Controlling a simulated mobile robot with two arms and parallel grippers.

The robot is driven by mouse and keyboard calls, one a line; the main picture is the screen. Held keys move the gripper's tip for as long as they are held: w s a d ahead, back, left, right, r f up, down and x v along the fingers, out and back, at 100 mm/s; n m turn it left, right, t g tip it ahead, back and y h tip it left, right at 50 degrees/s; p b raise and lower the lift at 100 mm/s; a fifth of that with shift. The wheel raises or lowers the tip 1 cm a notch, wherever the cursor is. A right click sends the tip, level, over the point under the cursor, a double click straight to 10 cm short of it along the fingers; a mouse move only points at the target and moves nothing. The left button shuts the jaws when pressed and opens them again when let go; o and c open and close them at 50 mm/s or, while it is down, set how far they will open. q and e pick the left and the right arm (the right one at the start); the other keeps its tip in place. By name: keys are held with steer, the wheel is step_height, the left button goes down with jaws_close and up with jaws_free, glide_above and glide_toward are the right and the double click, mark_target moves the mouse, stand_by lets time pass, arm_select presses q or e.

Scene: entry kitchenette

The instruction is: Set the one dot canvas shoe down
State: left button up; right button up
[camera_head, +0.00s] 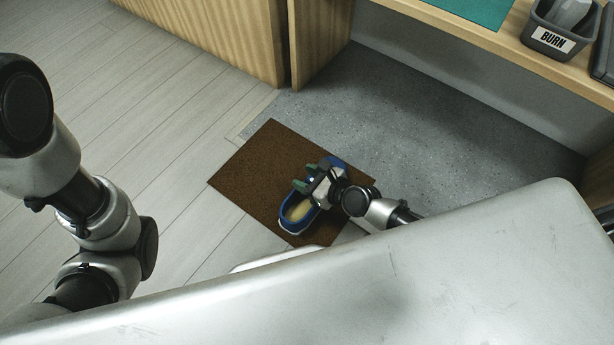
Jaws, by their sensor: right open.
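A blue canvas shoe (297,218) with a pale insole and a light sole edge lies on a brown doormat (243,181) on the floor. Its opening faces up, and its other end shows beyond my gripper. My right gripper (304,180) is open over the middle of the shoe, with its green-tipped fingers at the shoe. It hides the shoe's middle, and I cannot tell whether the fingers touch it. No dot mark can be made out. My left arm stands at the left, but its gripper is out of view.
A wooden counter (505,45) at the top right bears a grey bin labelled BURN (552,42) and a teal mat (470,8). A wooden cabinet (225,35) stands at the top. Grey speckled floor (400,115) beyond the doormat is clear. My own pale body fills the bottom.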

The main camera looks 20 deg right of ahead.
steer(key=shift+r, duration=0.2)
steer(key=p+v, duration=0.1)
steer(key=v, duration=1.1)
steer(key=shift+p, duration=0.4)
